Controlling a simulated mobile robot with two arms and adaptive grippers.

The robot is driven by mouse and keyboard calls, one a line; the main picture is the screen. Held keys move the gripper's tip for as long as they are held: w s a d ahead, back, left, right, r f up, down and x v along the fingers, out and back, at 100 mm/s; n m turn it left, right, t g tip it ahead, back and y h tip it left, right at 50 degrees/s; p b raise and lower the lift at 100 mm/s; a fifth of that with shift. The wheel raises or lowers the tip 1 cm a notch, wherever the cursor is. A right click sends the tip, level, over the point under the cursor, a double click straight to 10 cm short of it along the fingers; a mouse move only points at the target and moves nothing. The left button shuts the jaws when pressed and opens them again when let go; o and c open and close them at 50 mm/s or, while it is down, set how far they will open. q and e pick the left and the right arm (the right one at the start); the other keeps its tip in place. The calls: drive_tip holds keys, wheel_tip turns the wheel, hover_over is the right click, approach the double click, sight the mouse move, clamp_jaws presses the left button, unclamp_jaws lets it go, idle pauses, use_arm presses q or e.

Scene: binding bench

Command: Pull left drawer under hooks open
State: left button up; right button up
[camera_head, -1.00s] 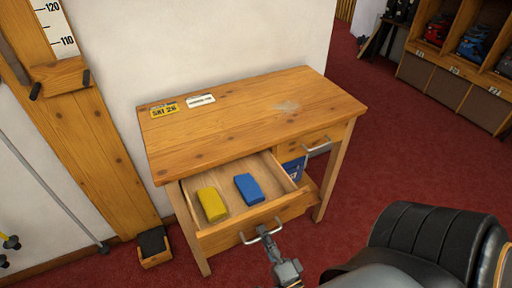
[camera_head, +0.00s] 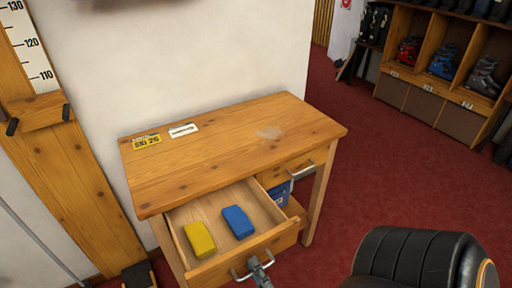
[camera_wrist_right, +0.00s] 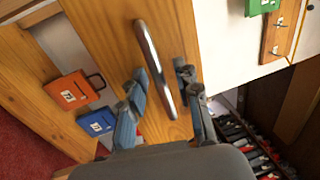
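The left drawer (camera_head: 255,246) of the wooden desk stands well open, with a yellow block (camera_head: 200,240) and a blue block (camera_head: 238,222) inside. Its metal bar handle (camera_head: 238,275) is at the front. My right gripper (camera_head: 261,268) is at this handle, near the bottom edge of the head view. In the right wrist view the handle (camera_wrist_right: 153,62) passes between my gripper's two fingers (camera_wrist_right: 163,88), which look apart with gaps beside the bar. My left gripper is out of view. No hooks can be made out in the head view.
The desk top (camera_head: 225,140) carries a yellow label (camera_head: 146,140) and a white label (camera_head: 183,130). A right drawer (camera_head: 290,170) looks closed above a shelf with a blue item. A measuring post (camera_head: 70,175) stands left; boot shelves (camera_head: 445,65) stand back right.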

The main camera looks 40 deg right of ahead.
drive_tip(key=shift+s, duration=0.1)
drive_tip(key=v, duration=1.2)
drive_tip(key=shift+f, duration=0.15)
